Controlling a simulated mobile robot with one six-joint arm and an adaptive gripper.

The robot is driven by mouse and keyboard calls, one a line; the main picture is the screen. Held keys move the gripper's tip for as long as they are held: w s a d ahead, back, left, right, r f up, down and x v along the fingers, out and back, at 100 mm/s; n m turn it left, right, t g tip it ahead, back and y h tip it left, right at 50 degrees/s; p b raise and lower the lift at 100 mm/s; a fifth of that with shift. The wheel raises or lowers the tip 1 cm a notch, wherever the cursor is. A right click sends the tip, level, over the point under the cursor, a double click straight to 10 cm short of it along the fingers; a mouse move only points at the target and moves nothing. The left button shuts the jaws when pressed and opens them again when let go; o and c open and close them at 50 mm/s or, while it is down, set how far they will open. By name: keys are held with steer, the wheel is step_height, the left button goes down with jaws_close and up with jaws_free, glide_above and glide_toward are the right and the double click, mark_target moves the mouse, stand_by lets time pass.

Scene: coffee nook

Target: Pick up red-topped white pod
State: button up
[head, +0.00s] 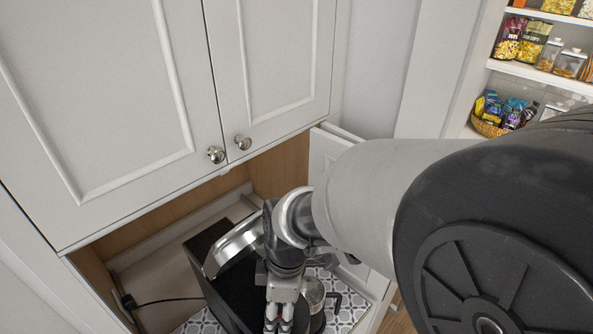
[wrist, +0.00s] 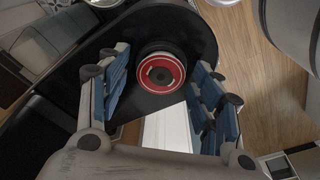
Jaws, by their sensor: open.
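A gap shows between the pod and each finger. In the head view my gripper (head: 278,316) points down in front of the black coffee machine (head: 212,262). The pod cannot be made out in the head view.
White cupboard doors (head: 240,100) hang above the nook, close over my arm. An open door panel (head: 330,150) stands at its right. A glass jar (head: 313,293) is beside my gripper. A black cord (head: 165,301) runs left. Stocked shelves (head: 535,70) are at the far right.

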steer(key=shift+c, duration=0.3)
steer(key=shift+s+d, duration=0.1)
steer(key=shift+s, duration=0.05)
steer(key=c, duration=0.6)
steer(key=shift+f, duration=0.1)
steer(key=shift+c, duration=0.3)
